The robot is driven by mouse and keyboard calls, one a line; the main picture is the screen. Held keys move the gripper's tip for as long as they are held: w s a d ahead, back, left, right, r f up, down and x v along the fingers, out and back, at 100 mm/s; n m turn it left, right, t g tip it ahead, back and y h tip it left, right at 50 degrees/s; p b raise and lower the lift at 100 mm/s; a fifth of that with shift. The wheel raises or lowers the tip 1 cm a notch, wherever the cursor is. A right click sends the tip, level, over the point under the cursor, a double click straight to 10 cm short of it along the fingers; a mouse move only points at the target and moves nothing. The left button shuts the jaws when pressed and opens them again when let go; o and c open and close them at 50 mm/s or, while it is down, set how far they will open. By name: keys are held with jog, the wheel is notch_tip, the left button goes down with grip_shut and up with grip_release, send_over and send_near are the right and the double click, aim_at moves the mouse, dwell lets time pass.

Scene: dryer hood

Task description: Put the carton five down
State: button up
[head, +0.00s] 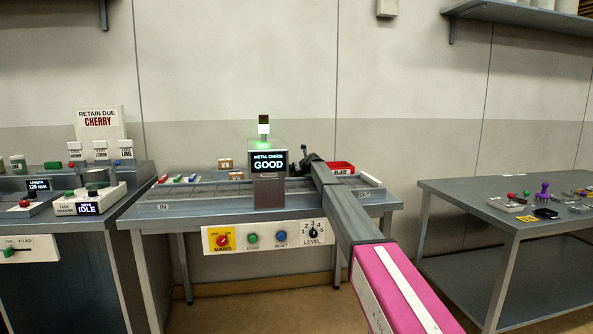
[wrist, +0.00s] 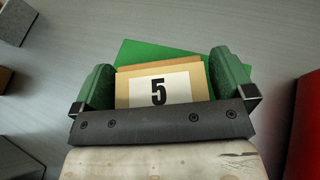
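In the wrist view, carton five (wrist: 188,102), tan with a black 5 on a white label, sits between the green finger pads of my gripper (wrist: 163,88). Both pads appear to press its sides, so my gripper looks shut on it. A flat green piece (wrist: 185,50) shows just beyond and under the carton. I cannot tell whether the carton touches it. In the head view, my gripper (head: 308,157) is a dark shape over the bench (head: 230,205), right of the metal check display. My arm hides the carton there.
The metal check unit (head: 268,163) reads GOOD under a green light. A red reject tray (head: 341,167) stands close right of my gripper; red also shows at the wrist view's right edge. Small tan cartons (head: 226,165) lie left of the unit. A side table (head: 470,190) stands at right.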

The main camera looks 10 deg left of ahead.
jog(key=shift+r, duration=0.1)
jog(key=v, duration=1.2)
jog(key=shift+r, duration=0.1)
dwell(1.8)
